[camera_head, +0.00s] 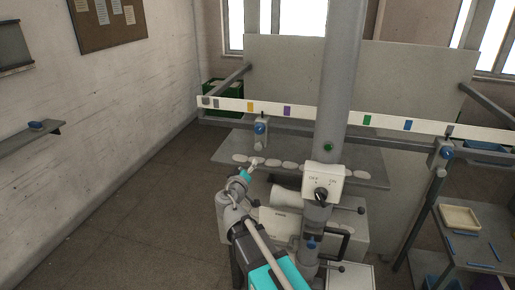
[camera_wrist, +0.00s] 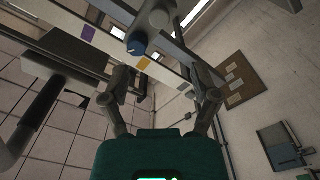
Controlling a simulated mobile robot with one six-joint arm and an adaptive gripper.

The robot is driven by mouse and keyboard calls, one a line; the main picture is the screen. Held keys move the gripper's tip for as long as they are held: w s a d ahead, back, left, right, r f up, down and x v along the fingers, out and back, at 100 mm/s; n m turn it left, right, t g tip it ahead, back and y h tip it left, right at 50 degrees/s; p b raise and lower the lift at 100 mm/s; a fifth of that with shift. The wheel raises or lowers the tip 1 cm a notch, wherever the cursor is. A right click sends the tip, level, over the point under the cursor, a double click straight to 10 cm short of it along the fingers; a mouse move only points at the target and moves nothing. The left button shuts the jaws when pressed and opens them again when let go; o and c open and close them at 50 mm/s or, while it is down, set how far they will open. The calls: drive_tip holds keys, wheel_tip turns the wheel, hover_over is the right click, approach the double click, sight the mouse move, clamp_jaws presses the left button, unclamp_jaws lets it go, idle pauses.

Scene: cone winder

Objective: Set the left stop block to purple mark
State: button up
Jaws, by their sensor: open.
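The left stop block (camera_head: 261,141) hangs on the white marked rail (camera_head: 330,117), its blue knob facing me. It sits between the yellow mark (camera_head: 250,107) and the purple mark (camera_head: 287,111), nearer the yellow one. In the wrist view its blue knob (camera_wrist: 137,46) is just beyond my fingertips, with the yellow mark (camera_wrist: 144,63) close by and the purple mark (camera_wrist: 89,33) farther to the left. My gripper (camera_wrist: 166,85) is open and empty, apart from the block. In the head view my gripper is small, just below the block; its fingers are hard to make out.
The right stop block (camera_head: 444,151) is far right on the rail. A grey upright post (camera_head: 340,80) with a switch box (camera_head: 323,183) hides the rail's middle. A shelf with pale rounded pieces (camera_head: 290,167) lies below the block. Floor on the left is clear.

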sight(257, 148)
drive_tip(key=shift+s+n, duration=0.15)
drive_tip(key=shift+n, duration=0.35)
drive_tip(key=x, duration=1.3)
drive_tip(key=shift+w, duration=0.4)
drive_tip(key=shift+c, duration=0.3)
clamp_jaws()
